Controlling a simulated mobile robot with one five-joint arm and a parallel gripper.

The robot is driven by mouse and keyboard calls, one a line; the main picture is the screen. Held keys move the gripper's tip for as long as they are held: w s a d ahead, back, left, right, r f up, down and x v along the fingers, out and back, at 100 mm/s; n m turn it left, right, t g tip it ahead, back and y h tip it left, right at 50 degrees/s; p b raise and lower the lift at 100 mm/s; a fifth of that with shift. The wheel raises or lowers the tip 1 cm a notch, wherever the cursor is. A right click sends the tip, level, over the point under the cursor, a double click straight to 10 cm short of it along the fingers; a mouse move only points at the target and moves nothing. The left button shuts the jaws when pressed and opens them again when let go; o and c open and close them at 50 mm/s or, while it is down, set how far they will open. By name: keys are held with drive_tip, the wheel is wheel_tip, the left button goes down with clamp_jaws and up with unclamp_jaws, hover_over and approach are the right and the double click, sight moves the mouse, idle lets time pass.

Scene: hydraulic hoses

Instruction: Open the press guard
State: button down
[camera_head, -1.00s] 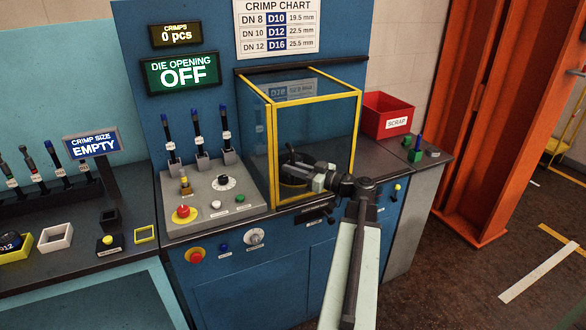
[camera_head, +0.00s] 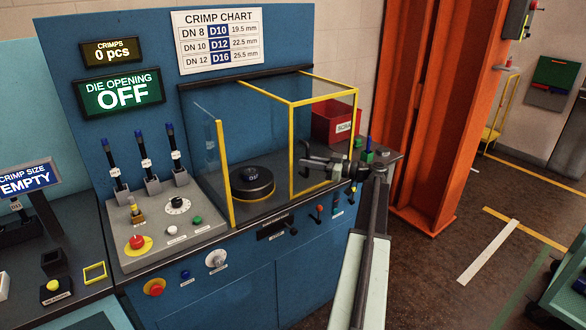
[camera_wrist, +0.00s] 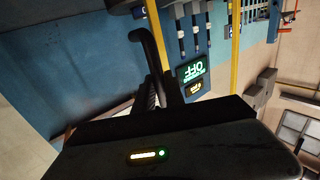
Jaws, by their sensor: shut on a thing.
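The press guard (camera_head: 292,150) is a clear box with yellow edges on the blue press. Its sliding part stands at the right, and a gap lies between its left edge and a yellow post (camera_head: 225,175) at the left. Through the gap a round black die (camera_head: 252,183) shows on the press bed. My gripper (camera_head: 308,164) is at the sliding part's front, shut on what looks like its dark handle, mostly hidden by the jaws. In the wrist view a bent black bar (camera_wrist: 147,48) shows at the jaws, beside a yellow edge of the guard (camera_wrist: 235,45).
A control panel (camera_head: 165,225) with levers and buttons is left of the guard. A red scrap bin (camera_head: 325,122) stands behind it at the right. An orange column (camera_head: 425,130) rises farther right. A green cart (camera_head: 565,285) is at the lower right; floor between is open.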

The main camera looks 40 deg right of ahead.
drive_tip(key=shift+s+d, duration=0.2)
drive_tip(key=shift+d, duration=1.15)
drive_tip(key=c, duration=1.7)
unclamp_jaws()
drive_tip(key=v, duration=0.7)
drive_tip(key=shift+s+d, duration=0.2)
drive_tip(key=shift+s, duration=0.15)
drive_tip(key=shift+w+a, duration=0.1)
